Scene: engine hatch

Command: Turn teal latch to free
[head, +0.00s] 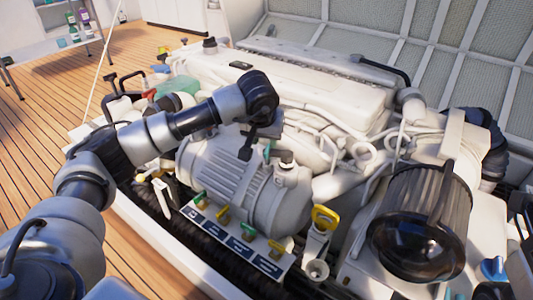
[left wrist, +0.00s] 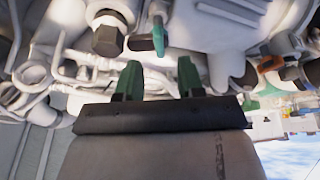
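My left gripper (head: 256,148) hangs over the grey ribbed cylinder of the engine, and its fingertips are small and partly hidden in the head view. In the left wrist view my left gripper (left wrist: 160,80) shows two green fingers apart with nothing between them. A teal latch (left wrist: 158,36) with a dark part at its left stands just beyond the fingertips, roughly in line with the gap, and appears apart from them. In the head view I cannot clearly tell the latch from the green fingers. My right gripper cannot be made out.
A labelled row of green and yellow levers (head: 223,215) lies in front of the cylinder. A yellow handle (head: 325,217) and a dark round filter (head: 418,225) stand to the right. In the left wrist view a black hex bolt (left wrist: 106,40) sits left of the latch; pipes crowd around.

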